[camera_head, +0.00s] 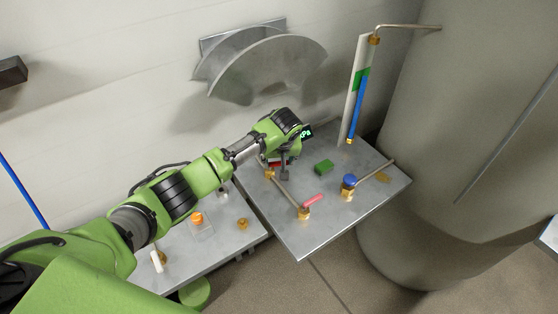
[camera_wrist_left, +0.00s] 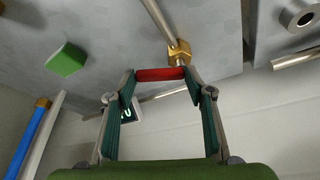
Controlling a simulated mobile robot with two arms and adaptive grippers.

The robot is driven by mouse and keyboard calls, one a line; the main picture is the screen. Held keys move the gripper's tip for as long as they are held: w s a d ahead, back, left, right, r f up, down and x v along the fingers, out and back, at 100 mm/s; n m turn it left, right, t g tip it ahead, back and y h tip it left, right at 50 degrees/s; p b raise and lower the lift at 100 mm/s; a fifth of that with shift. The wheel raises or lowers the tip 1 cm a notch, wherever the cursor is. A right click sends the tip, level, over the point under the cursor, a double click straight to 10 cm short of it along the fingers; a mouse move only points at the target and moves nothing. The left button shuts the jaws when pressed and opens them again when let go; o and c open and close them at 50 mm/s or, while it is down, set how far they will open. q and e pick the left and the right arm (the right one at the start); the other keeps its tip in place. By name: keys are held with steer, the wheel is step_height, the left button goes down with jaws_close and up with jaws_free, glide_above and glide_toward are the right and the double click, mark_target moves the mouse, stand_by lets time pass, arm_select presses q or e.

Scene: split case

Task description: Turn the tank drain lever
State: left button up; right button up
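Two small valves with red lever handles sit on the grey metal table, joined by a thin pipe. The rear red lever (camera_head: 274,164) is partly hidden by my gripper, and the front red lever (camera_head: 313,199) is in clear view. I cannot tell by label which is the tank drain lever. My left gripper (camera_head: 284,174) is at the rear lever. In the left wrist view, a red lever (camera_wrist_left: 160,74) on a brass valve (camera_wrist_left: 179,53) lies across the gap between the open fingertips of the gripper (camera_wrist_left: 160,82). Contact cannot be told. My right gripper is not in view.
A green block (camera_head: 323,167) and a blue-capped valve (camera_head: 348,182) with a pipe stand to the right. A sight tube with a blue column (camera_head: 357,110) rises behind, beside the large tank (camera_head: 440,130). A lower table (camera_head: 220,245) holds small fittings.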

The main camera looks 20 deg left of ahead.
arm_select(q)
steer(key=shift+w+d+n, duration=0.1)
steer(key=shift+w+n, duration=0.1)
steer(key=shift+n, duration=0.3)
steer(key=shift+w+n+y, duration=0.1)
steer(key=shift+n+y, duration=0.2)
steer(key=shift+n, duration=0.2)
steer(key=n, duration=0.1)
steer(key=n+g+b, duration=0.1)
steer(key=shift+w+a+f+n+y, duration=0.1)
steer(key=shift+w+a+n+y, duration=0.2)
steer(key=shift+w+y, duration=0.1)
steer(key=shift+a+n, duration=0.1)
steer(key=shift+n, duration=0.2)
steer(key=o, duration=1.1)
